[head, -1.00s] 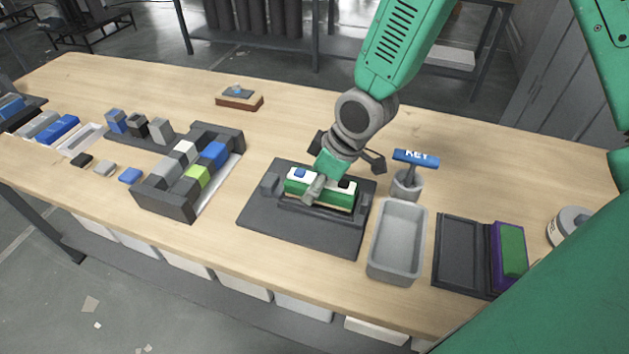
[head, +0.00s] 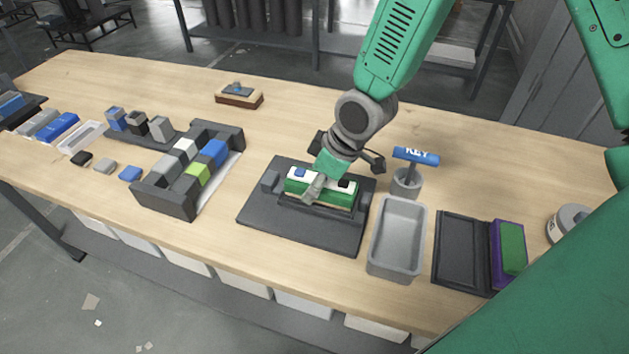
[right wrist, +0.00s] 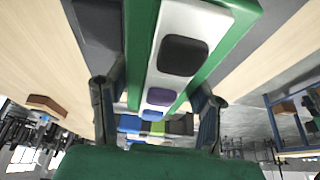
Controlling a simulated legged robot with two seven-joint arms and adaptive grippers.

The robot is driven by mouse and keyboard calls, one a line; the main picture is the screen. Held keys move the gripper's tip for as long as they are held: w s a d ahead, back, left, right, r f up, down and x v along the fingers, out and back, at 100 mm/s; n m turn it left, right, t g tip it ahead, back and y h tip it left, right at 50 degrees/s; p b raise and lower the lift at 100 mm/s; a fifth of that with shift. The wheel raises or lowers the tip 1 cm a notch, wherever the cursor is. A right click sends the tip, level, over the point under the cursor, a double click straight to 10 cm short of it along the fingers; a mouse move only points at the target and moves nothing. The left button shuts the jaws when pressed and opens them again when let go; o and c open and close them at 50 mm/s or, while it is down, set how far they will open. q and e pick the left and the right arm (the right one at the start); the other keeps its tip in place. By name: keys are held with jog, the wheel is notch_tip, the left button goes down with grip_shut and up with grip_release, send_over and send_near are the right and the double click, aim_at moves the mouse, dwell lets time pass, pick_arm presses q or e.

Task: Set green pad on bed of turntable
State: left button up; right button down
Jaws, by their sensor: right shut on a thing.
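A flat green pad (head: 512,248) lies in a purple-edged tray at the right of the bench. A green and white block (head: 335,197) with small blue and black pieces on top sits at the dark square plate (head: 300,235). My right gripper (head: 314,188) is shut on this block; a grey finger crosses its near side. In the right wrist view the block (right wrist: 190,30) runs between the two fingers, with black, purple and blue pieces on its white top. I cannot tell which thing is the turntable. My left gripper is out of view.
A grey bin (head: 397,235) and a holder with a blue KEY tag (head: 415,156) stand right of the plate. A dark rack (head: 165,200) with coloured blocks, one lime green, is at left. A small brown block (head: 239,97) lies behind. Bare wood lies between.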

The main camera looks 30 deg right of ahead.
jog(key=shift+f, duration=0.1)
jog(key=c, duration=0.6)
grip_release()
jog(key=o, duration=0.3)
notch_tip(320, 180, up, 7)
jog(key=p, duration=0.7)
